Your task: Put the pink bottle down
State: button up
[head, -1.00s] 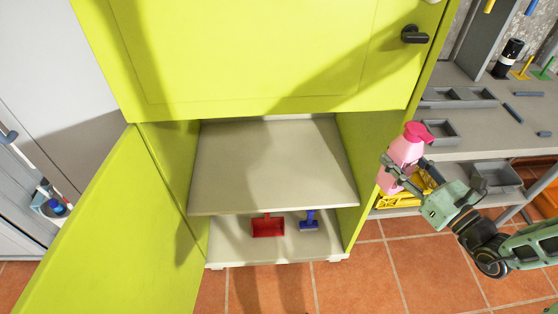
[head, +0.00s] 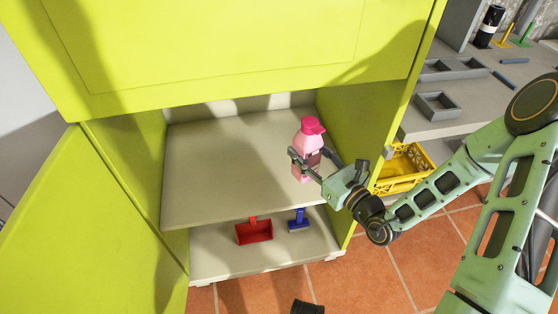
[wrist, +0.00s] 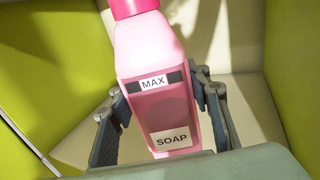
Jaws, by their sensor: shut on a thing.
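The pink bottle (head: 307,142) has a darker pink cap and is roughly upright. In the wrist view the bottle (wrist: 155,70) shows labels reading MAX and SOAP. My gripper (head: 306,166) is shut on its body, one finger on each side. The bottle is at the right part of the open yellow-green cabinet (head: 220,60), in front of or over its upper grey shelf (head: 215,165). I cannot tell whether the bottle's base touches the shelf.
The shelf is otherwise bare, with free room to the left. A red scoop (head: 254,232) and a blue tool (head: 298,222) lie on the cabinet floor. The cabinet's right wall (head: 375,120) is close to my gripper. A yellow crate (head: 403,170) stands to the right.

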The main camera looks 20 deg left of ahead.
jog(key=w+a+f+b, duration=0.4)
jog(key=a+f, duration=0.3)
jog(key=f, duration=0.3)
jog(key=shift+w, duration=0.15)
jog(key=shift+d+f, duration=0.1)
jog(key=shift+f, duration=0.1)
jog(key=shift+f, duration=0.15)
jog(key=o, duration=1.4)
jog(key=p+v, duration=0.1)
jog(key=v, duration=0.5)
jog(key=p+v, duration=0.1)
jog(key=v, duration=0.5)
jog(key=shift+r+p, duration=0.2)
jog(key=shift+p, duration=0.15)
